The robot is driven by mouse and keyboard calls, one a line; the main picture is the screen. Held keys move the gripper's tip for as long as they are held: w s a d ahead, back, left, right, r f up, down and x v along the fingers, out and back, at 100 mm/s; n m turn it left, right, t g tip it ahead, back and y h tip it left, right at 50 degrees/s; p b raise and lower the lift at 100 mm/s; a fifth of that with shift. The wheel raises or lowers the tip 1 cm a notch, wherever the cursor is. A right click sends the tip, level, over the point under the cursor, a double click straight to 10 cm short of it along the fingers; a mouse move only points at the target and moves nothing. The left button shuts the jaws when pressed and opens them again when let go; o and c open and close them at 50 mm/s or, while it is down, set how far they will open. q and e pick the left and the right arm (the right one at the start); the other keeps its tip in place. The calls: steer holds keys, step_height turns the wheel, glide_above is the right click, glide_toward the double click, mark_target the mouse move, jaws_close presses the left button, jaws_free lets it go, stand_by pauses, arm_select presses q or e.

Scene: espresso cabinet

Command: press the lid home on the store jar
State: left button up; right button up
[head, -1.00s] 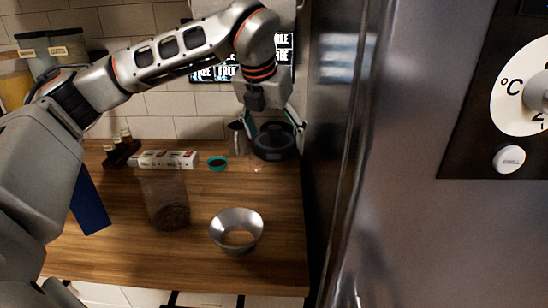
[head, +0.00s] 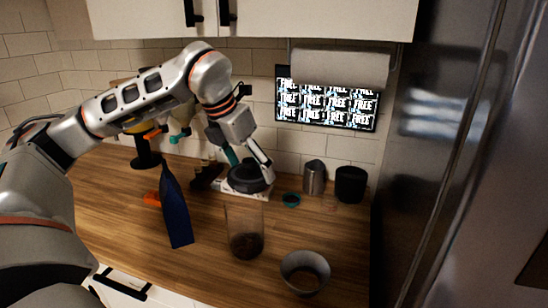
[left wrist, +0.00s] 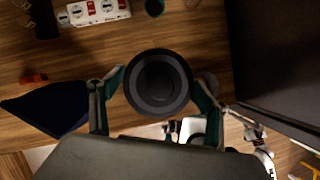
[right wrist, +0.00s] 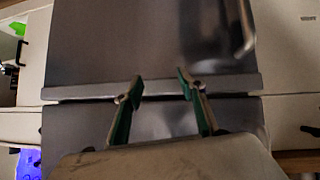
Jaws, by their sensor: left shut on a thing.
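The store jar (head: 244,232) is a clear container with dark contents at its bottom. It stands upright on the wooden counter with its top uncovered. My left gripper (head: 250,172) is shut on a round black lid (head: 247,182), which looks held apart from the jar and higher in the head view. The left wrist view shows the lid (left wrist: 158,83) from above between the two fingers; the jar cannot be made out there. My right gripper (right wrist: 157,86) is open and empty in front of grey panels, away from the counter.
A steel pitcher (head: 314,178), black canister (head: 351,184) and small teal-rimmed cup (head: 291,200) stand behind. The fridge (head: 425,180) bounds the right.

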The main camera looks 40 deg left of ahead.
mark_target(240, 174)
arm_select(q)
steer(key=shift+s+a, duration=0.7)
steer(key=shift+a, duration=0.05)
arm_select(e)
steer(key=shift+r, duration=0.2)
steer(key=shift+a, duration=0.1)
arm_select(q)
steer(key=shift+f, duration=0.5)
steer(key=shift+f+b, duration=0.7)
steer(key=shift+f, duration=0.05)
steer(key=shift+f+b, duration=0.6)
steer(key=shift+f, duration=0.7)
arm_select(e)
steer(key=shift+w+a+r+t+y, duration=0.15)
steer(key=shift+w+a+y, duration=0.2)
steer(key=shift+a, duration=0.3)
steer(key=shift+w+a+t+y, duration=0.15)
steer(key=shift+w+a, duration=0.25)
steer(key=shift+a, duration=0.2)
steer(key=shift+s+d+f, duration=0.1)
steer(key=shift+d+f, duration=0.05)
steer(key=shift+f, duration=0.1)
steer(key=shift+r, duration=0.4)
